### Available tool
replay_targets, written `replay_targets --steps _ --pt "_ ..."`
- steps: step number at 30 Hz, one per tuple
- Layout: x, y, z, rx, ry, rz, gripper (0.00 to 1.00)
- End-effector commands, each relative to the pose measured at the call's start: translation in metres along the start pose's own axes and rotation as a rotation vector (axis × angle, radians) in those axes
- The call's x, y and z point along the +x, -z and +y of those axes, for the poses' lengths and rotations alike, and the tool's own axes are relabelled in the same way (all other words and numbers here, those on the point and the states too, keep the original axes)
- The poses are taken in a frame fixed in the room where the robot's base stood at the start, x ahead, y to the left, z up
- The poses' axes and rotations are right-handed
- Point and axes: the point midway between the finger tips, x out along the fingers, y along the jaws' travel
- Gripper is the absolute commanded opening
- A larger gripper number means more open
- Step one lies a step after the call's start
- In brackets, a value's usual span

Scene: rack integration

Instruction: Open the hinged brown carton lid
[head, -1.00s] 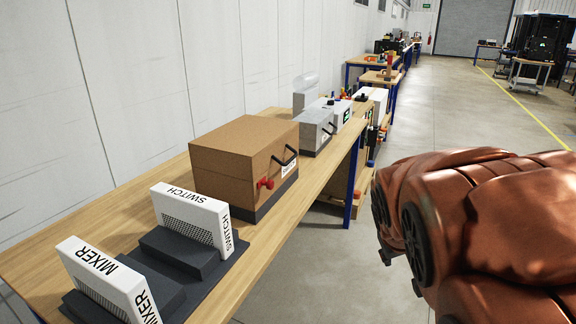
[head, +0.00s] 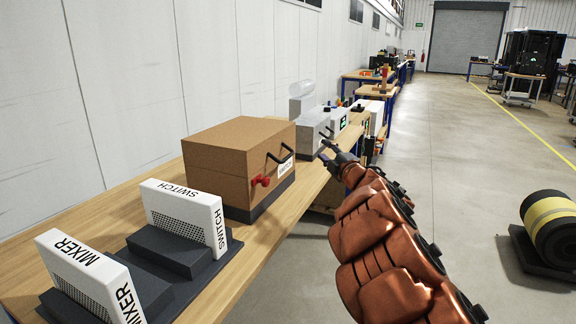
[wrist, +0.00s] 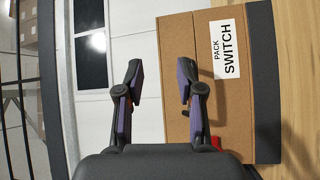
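The brown carton (head: 225,180) stands on the bench with its lid (head: 240,133) closed flat on top. A black bar handle (head: 280,151) and a red knob (head: 260,181) are on its front face. My gripper (head: 328,150) is to the right of the carton, apart from it, at about handle height. In the wrist view my gripper (wrist: 160,78) is open with nothing between its fingers. There the carton (wrist: 178,62) appears turned sideways, with a "PACK SWITCH" label (wrist: 227,50). The right finger overlaps its edge and hides part of the handle area.
A white switch unit (head: 187,215) and a mixer unit (head: 88,275) stand in dark holders on the wooden bench (head: 105,210). A grey box (head: 312,138) stands beyond the carton. The wall is behind the bench; open floor (head: 455,165) lies right.

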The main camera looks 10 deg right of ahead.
Motion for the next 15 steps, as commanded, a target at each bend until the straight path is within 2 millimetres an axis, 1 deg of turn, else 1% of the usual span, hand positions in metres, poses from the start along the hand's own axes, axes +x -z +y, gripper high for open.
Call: replay_targets --steps 1,3,6,10,15 --pt "0.003 0.008 -0.019 -0.011 -0.001 0.068 0.37" --pt "0.006 0.023 -0.036 -0.023 -0.006 0.157 0.37" --pt "0.007 0.042 -0.049 -0.033 -0.018 0.255 0.37" --pt "0.006 0.055 -0.060 -0.038 -0.025 0.322 0.37" --pt "0.011 0.060 -0.062 -0.037 -0.027 0.338 0.37"
